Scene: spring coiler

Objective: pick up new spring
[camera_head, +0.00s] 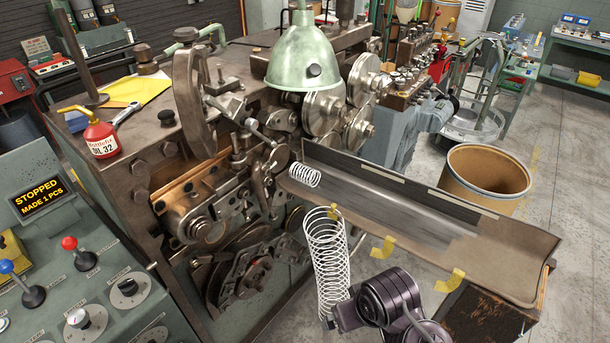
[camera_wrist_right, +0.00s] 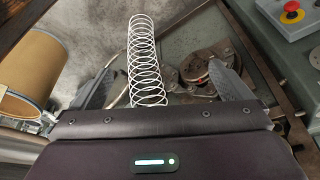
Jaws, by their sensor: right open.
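A short white coil spring (camera_head: 305,175) lies at the upper left end of the metal chute (camera_head: 400,207), beside the coiler. A longer-looking white spring (camera_head: 326,250) stands nearly upright in front of the chute, its lower end close to my right gripper (camera_head: 336,318). In the right wrist view a white spring (camera_wrist_right: 144,58) extends upward in the picture between the two spread fingers of my right gripper (camera_wrist_right: 162,78). The gripper is open. My left gripper is not in view.
The green coiler (camera_head: 225,175) with exposed rollers and levers fills the middle, under a green lamp (camera_head: 303,55). A control panel (camera_head: 90,290) reads STOPPED, MADE 1 PCS. A brown drum (camera_head: 486,180) stands behind the chute.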

